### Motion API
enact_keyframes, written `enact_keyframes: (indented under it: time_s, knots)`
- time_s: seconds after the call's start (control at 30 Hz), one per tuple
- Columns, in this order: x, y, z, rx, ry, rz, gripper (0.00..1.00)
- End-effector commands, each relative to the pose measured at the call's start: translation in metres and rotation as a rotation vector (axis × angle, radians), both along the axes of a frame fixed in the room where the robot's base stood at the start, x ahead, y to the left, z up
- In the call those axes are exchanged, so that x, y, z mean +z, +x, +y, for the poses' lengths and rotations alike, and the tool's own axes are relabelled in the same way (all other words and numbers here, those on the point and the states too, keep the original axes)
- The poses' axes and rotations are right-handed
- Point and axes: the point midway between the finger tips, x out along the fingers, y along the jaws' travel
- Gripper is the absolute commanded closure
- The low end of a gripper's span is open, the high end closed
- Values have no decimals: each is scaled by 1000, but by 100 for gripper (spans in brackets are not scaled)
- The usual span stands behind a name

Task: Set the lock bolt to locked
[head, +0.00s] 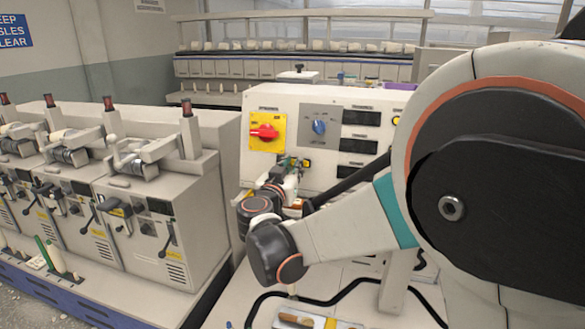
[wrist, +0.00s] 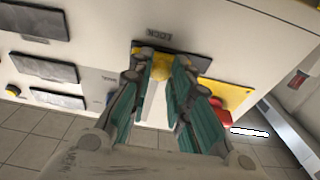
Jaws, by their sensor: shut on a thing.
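The lock bolt shows in the wrist view as a yellow knob (wrist: 160,68) in front of a dark plate marked LOCK (wrist: 185,53) on the side of a pale machine cabinet (head: 345,185). My gripper (wrist: 159,65) is shut on this knob, with one teal-padded finger on each side. In the head view my gripper (head: 291,166) reaches the cabinet front below the switches. My fingers and wrist hide most of the bolt there. I cannot tell which way the bolt is set.
A red rotary switch (head: 265,132) on a yellow plate sits just above and left of my gripper. A blue knob (head: 319,127) and several dark displays (head: 360,118) are to the right. Winding machines (head: 150,215) stand at the left.

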Motion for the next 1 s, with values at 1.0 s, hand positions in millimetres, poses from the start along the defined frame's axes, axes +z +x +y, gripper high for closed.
enact_keyframes:
  time_s: [1.0]
  knots:
    - [1, 15, 45, 2, 0, -1, 62]
